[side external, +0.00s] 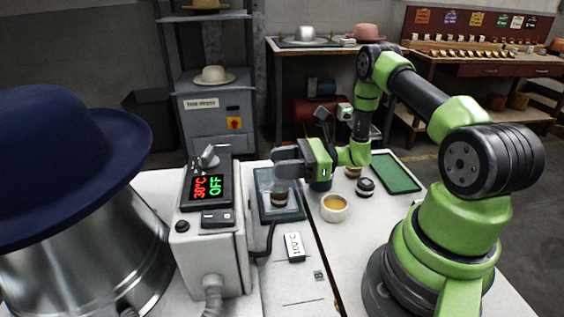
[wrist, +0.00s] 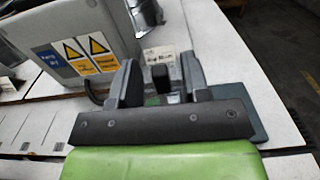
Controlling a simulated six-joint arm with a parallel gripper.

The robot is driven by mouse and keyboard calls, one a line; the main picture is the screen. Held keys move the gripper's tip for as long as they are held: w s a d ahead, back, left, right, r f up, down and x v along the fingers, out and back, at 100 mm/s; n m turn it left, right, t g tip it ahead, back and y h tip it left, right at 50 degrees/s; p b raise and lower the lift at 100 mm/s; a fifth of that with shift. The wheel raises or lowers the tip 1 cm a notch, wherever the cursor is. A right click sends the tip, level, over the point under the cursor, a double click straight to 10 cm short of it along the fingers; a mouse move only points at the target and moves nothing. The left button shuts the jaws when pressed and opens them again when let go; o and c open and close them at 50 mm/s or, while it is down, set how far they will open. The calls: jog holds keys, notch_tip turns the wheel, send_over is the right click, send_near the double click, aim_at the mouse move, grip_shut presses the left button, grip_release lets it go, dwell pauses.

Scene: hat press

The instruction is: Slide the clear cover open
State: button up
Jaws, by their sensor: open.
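The clear cover (side external: 264,180) shows as a see-through panel at a dark blue-grey base (side external: 282,217) on the white table, just right of the control box. A dark and tan round item (side external: 278,196) shows at the base. My gripper (side external: 280,161) is just above the cover, pointing left. In the wrist view my gripper's two dark fingers (wrist: 162,84) are apart, and a small black upright block (wrist: 159,79), perhaps a handle, shows between them. I cannot tell whether the fingers touch it. Part of the base (wrist: 243,97) shows right of the fingers.
The control box (side external: 209,190) reads 30°C and OFF. A big blue hat (side external: 70,150) on a metal form stands left. A yellow-filled bowl (side external: 334,207), a small round pot (side external: 366,187) and a green tray (side external: 394,172) lie right. A 100°C card (side external: 295,247) lies in front.

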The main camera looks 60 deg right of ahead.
grip_shut()
jog(key=shift+w+d, duration=3)
jog(key=shift+w, duration=0.05)
grip_release()
jog(key=v, duration=1)
